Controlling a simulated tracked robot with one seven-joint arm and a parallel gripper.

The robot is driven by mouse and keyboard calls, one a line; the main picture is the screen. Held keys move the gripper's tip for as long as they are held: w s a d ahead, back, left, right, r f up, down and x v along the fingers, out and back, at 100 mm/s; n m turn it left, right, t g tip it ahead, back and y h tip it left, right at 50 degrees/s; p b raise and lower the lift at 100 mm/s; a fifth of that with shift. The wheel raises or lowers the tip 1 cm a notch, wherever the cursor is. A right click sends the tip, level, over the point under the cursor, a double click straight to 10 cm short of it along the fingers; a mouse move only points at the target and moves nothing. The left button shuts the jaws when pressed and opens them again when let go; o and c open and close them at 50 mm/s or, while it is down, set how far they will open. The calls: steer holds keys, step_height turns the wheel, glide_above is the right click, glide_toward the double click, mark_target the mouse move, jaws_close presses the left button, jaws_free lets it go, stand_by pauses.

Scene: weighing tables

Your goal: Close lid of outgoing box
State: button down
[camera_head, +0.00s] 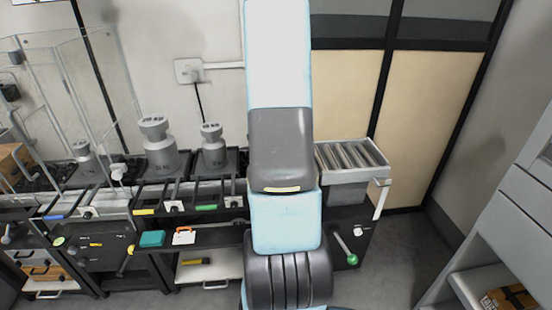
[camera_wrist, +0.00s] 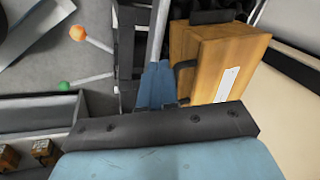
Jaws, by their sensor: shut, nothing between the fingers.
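In the wrist view a wooden box (camera_wrist: 217,65) with a white label and a dark handle on its side stands just beyond my gripper, to the right. I cannot tell for sure that it is the outgoing box, nor how its lid stands. My gripper (camera_wrist: 157,84) is shut and empty, its blue fingers close to the left side of the wooden box; I cannot tell whether they touch. In the head view my arm hides the middle, and my gripper does not show there.
Grey weights (camera_head: 158,152) stand on the weighing tables at the left. A grey ribbed bin (camera_head: 343,176) is right of my arm. A green-knobbed lever (camera_head: 352,258) sits below it. A brown box (camera_head: 508,299) lies on a shelf at the lower right. Open floor shows between.

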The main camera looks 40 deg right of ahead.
steer(key=s+a+r, duration=0.2)
steer(key=s+a, duration=0.2)
steer(key=s, duration=0.5)
steer(key=shift+a, duration=0.25)
steer(key=shift+r, duration=0.1)
